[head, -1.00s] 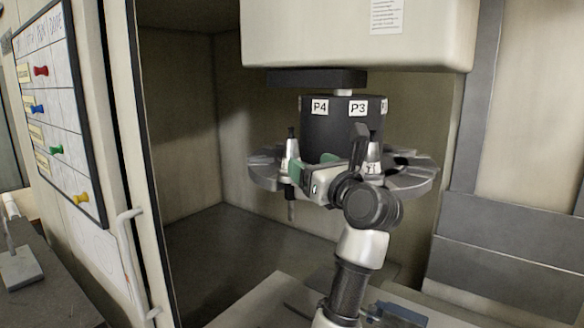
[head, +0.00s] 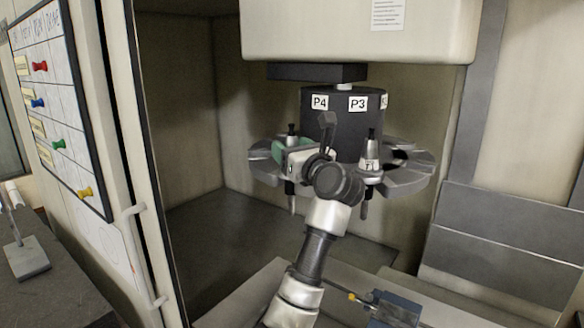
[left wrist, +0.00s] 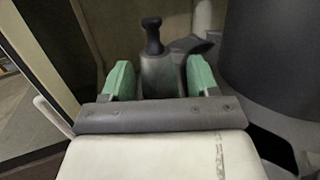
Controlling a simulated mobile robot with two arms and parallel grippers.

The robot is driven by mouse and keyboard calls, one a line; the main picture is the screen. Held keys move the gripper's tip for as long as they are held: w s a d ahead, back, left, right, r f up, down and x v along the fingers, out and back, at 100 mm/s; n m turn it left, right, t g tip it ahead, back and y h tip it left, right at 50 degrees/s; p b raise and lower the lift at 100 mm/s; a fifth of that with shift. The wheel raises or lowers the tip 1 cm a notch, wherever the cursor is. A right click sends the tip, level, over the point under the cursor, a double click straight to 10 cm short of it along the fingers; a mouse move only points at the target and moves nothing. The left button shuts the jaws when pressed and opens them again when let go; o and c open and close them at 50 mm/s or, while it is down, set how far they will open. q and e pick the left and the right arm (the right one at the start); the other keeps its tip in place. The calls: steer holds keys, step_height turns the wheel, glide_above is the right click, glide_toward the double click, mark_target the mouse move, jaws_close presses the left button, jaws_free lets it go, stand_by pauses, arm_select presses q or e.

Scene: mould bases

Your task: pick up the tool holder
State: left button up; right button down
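A grey tool holder with a dark knob stands upright in the carousel (head: 405,180) below the P4 label; its top (head: 291,130) shows above my left gripper and its lower end hangs below the disc. A second tool holder (head: 370,155) stands below the P3 label. My left gripper (head: 281,152) is at the P4 holder. In the left wrist view its two green fingers (left wrist: 160,82) stand on either side of the tool holder (left wrist: 156,65), with a gap at each side, so it is open. My right gripper is not in view.
The dark carousel drum (head: 340,125) rises just right of my left gripper. The machine head (head: 350,35) overhangs above. The open door edge (head: 145,160) and handle are at left. A blue vise-like block (head: 393,308) sits low at right.

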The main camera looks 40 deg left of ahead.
arm_select(q)
steer(key=c, duration=0.5)
jaws_close()
steer(key=shift+s+r, duration=0.1)
steer(key=shift+r, duration=0.05)
steer(key=shift+a, duration=0.1)
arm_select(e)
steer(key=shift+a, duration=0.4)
arm_select(q)
steer(key=shift+r, duration=0.1)
